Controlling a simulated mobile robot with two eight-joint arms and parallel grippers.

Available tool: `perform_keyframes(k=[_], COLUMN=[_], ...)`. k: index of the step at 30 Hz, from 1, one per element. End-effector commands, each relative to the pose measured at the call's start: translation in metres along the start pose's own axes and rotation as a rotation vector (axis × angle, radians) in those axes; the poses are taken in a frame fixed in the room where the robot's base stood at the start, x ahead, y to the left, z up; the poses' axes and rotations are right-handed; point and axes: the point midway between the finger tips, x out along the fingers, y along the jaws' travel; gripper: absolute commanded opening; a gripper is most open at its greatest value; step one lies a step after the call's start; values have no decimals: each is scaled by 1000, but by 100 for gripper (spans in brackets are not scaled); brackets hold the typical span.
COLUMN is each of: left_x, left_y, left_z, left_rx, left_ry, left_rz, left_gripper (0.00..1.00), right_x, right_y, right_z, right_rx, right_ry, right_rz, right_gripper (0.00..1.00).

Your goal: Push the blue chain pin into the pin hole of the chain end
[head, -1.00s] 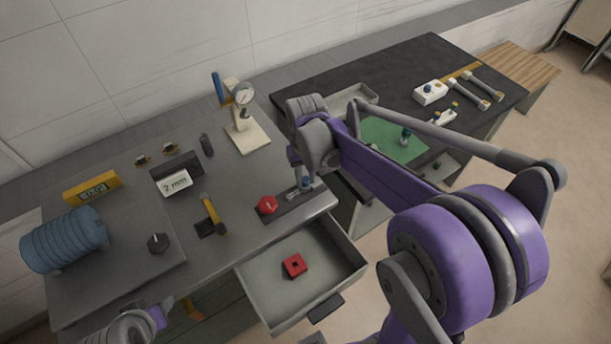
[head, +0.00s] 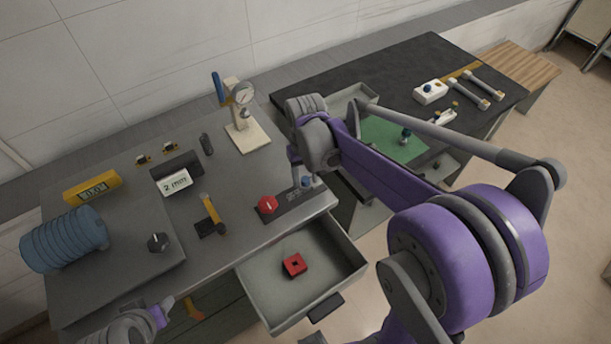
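A small blue piece (head: 307,182), which looks like the blue pin, stands at the right end of a dark plate (head: 285,208) near the steel table's front right corner. My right gripper (head: 299,177) points down right beside this piece; its fingertips are small and partly hidden, so I cannot tell whether it is touching or gripping it. The chain end and its pin hole cannot be made out at this size. My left gripper (head: 163,309) shows only in part at the bottom left, away from the plate, and its fingers are unclear.
A red knob (head: 267,205) sits on the plate's left end. An open drawer (head: 262,295) with a red block (head: 294,265) juts out below. A hammer (head: 212,215) and a dial gauge stand (head: 247,135) are nearby. My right arm covers part of the green mat (head: 385,130).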

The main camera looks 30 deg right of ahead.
Motion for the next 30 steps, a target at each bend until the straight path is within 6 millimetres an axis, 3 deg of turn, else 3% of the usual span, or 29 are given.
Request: perform_keyframes(k=[13,24,30], left_x=[-1,-5,-6], left_y=[0,0,0], left_z=[-1,-6,-8], left_rx=[0,0,0], left_ry=[1,6,7], left_rz=[0,0,0], left_gripper=[50,50,50], right_x=[-6,-76,-102], right_y=[0,0,0], right_z=[0,0,0], right_rx=[0,0,0], right_ry=[0,1,0], right_rz=[0,0,0], right_gripper=[63,63,63])
